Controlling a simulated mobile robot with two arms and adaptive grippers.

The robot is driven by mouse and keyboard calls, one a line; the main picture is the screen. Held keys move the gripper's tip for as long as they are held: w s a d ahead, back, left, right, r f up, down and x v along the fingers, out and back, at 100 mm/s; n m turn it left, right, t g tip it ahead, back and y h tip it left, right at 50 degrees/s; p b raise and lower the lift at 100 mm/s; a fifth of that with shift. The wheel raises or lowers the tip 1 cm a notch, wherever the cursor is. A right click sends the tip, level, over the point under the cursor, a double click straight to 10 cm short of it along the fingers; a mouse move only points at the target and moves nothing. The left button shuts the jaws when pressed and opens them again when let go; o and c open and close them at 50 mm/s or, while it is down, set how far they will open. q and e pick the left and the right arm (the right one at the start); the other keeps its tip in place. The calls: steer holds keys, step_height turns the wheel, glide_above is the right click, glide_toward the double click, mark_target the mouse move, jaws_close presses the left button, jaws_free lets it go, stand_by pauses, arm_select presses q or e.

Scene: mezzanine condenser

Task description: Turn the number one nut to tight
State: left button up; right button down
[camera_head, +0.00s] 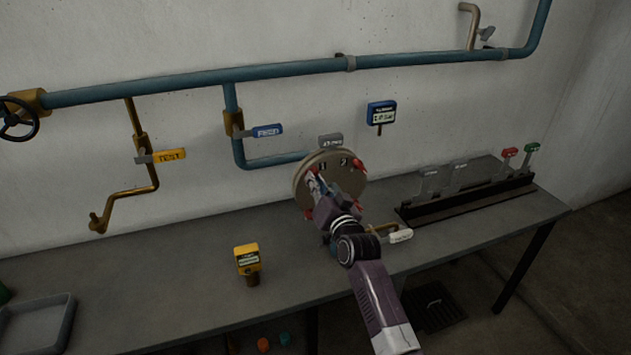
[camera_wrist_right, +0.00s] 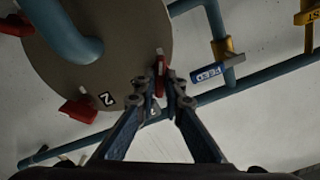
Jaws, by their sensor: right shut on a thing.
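The round tan flange disc (camera_head: 301,183) stands on the wall-side pipework above the bench. It bears number labels and several red nuts, one red nut (camera_head: 360,169) showing at its right edge. My right gripper (camera_head: 314,184) reaches the disc's left side, below the label 1 (camera_head: 322,167). In the right wrist view my right gripper (camera_wrist_right: 162,84) is shut on a red nut (camera_wrist_right: 159,72) at the disc's rim. The fingers partly hide that nut and a small label beside it. Another red nut (camera_wrist_right: 80,111) sits near the label 2 (camera_wrist_right: 107,99). My left gripper is not in view.
A blue pipe (camera_head: 200,79) runs along the wall, with a blue FEED handle (camera_head: 267,131) and yellow TEST handle (camera_head: 169,155). A yellow device (camera_head: 247,260) stands on the bench (camera_head: 190,270). A lever rack (camera_head: 470,203) is at right, a grey tray (camera_head: 38,325) at left.

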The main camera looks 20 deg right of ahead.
steer(key=shift+m, duration=0.3)
steer(key=c, duration=2)
jaws_free()
steer(key=s, duration=1.2)
steer(key=shift+d, duration=0.25)
steer(key=shift+f, duration=0.15)
